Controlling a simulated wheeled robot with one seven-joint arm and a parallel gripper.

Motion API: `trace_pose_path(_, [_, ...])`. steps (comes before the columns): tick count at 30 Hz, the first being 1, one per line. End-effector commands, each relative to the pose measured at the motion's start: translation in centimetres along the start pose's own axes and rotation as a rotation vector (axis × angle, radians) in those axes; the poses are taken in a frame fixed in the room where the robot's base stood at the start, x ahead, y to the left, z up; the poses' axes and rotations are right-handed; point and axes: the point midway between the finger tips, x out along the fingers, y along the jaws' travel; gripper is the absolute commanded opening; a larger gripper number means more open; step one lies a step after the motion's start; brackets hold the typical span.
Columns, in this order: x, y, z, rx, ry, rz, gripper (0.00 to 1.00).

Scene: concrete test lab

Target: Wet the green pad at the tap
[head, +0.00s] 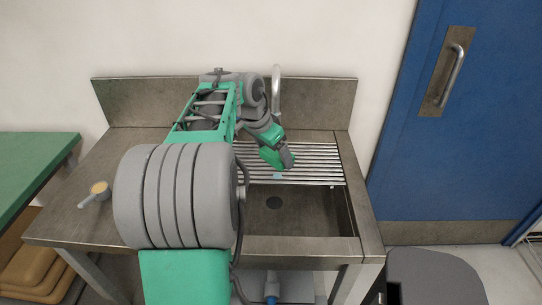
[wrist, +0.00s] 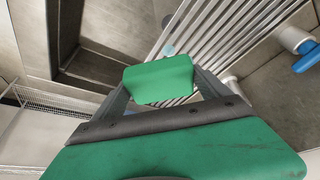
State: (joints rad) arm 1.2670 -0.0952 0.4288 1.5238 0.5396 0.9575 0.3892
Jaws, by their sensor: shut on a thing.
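The green pad (wrist: 158,80) is a rounded block held between the two fingers of my gripper (wrist: 160,88). In the head view my gripper (head: 287,160) hangs over the slatted rack across the sink, and I cannot tell the pad apart from it there. The tap (head: 276,88) is a pale curved spout at the back of the sink, behind my gripper and partly hidden by my arm. No water shows. In the wrist view a blue lever on a pale round fitting (wrist: 306,60) is at the right edge.
The metal rack (head: 315,163) covers the far part of the sink basin (head: 310,212); the near part is open. A small light blue piece (head: 278,176) is at the rack. A scoop (head: 95,194) lies on the left counter. A grey bin (head: 435,275) stands at lower right.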

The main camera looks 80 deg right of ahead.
Motion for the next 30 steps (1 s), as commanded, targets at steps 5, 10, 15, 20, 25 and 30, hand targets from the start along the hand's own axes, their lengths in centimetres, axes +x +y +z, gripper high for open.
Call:
trace_pose_path(5, [0.9, -1.0, -1.6, 0.0, -0.001, 0.001, 0.53])
trace_pose_path(10, [1.9, -2.0, -3.0, 0.0, 0.0, 0.0, 0.53])
trace_pose_path(15, [2.8, -2.9, -4.3, 0.0, 0.0, 0.001, 0.53])
trace_pose_path(20, [3.5, -3.5, -5.1, 0.0, 0.0, 0.0, 0.53])
trace_pose_path(25, [3.8, -3.7, -5.4, 0.0, 0.001, -0.001, 0.53])
trace_pose_path(30, [3.8, -3.7, -5.3, 0.0, 0.001, -0.001, 0.53])
